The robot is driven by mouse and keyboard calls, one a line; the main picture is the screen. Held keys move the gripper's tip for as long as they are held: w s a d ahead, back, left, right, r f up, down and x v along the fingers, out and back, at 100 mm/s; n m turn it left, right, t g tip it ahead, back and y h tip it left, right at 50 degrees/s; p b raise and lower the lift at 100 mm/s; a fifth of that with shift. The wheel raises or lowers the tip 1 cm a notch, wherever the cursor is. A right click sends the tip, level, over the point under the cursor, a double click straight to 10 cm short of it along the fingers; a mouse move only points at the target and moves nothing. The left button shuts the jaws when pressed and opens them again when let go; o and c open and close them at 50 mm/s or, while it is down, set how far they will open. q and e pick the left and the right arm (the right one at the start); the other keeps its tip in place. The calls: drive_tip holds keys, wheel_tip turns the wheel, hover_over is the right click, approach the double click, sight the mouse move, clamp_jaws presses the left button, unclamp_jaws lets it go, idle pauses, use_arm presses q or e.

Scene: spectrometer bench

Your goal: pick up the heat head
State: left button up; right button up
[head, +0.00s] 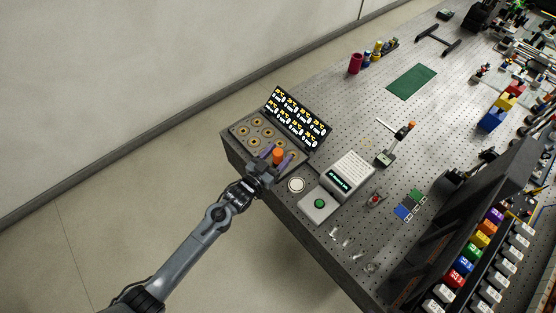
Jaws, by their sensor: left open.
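An orange-topped piece, which looks like the heat head (278,155), stands at the near-right part of a grey block with round brass-ringed wells (241,130). My left gripper (277,156) reaches in from the lower left, and its two purple fingers are spread on either side of the orange piece. The gripper is open. I cannot tell whether a finger touches it. The lower part of the piece is hidden by the gripper. My right gripper is not in view.
A black display panel (298,117) with yellow and white readouts stands behind the block. A white round disc (296,185) and a white device with a green button (319,203) lie to the right. An orange-topped stand (392,150) is farther right.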

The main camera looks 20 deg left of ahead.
use_arm(q)
drive_tip(key=shift+c, duration=0.5)
clamp_jaws()
drive_tip(key=shift+r, duration=0.1)
